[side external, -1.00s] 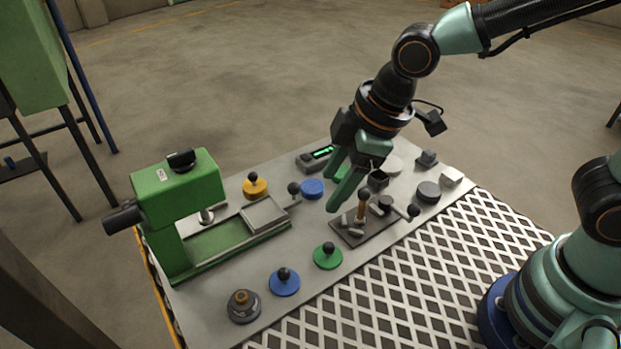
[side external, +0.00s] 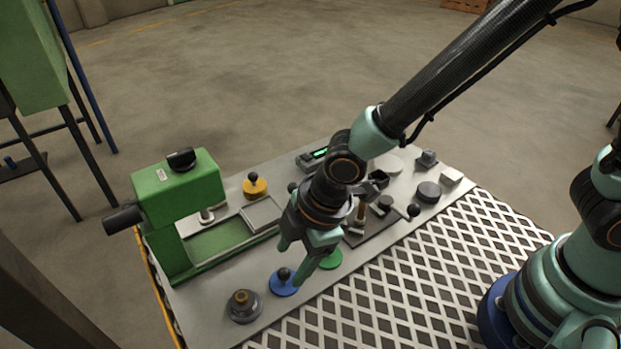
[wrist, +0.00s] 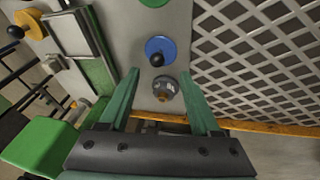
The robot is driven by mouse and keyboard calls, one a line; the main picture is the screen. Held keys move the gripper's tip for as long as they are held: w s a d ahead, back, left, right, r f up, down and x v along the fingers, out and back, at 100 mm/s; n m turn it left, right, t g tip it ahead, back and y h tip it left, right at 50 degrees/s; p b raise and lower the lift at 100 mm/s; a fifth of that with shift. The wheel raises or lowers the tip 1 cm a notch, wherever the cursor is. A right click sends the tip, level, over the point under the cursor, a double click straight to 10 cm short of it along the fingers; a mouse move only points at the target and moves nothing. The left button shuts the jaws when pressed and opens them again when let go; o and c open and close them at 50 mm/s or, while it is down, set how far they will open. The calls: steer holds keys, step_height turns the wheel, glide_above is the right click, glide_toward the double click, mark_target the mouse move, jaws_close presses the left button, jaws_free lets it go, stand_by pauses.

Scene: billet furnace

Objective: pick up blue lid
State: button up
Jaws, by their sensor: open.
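The blue lid (side external: 284,284), a flat disc with a black ball knob, lies on the grey table near its front edge. My gripper (side external: 291,264) is open and empty, pointing down close to the lid, with one finger in front of the lid's right side. In the wrist view the blue lid (wrist: 160,46) lies just beyond the gap between my fingertips (wrist: 160,73), with its knob near that gap. I cannot tell whether a finger touches the lid.
A dark round piece (side external: 244,306) sits left of the lid. A green lid (side external: 332,260) is close on the right, partly hidden by my gripper. A green machine (side external: 180,190) stands behind left. A yellow lid (side external: 255,190) lies farther back.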

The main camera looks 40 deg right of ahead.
mark_target(283, 272)
steer(key=shift+w+x, duration=0.15)
steer(key=shift+x, duration=1.15)
steer(key=shift+w+x, duration=0.1)
steer(key=shift+x, duration=1.25)
jaws_close()
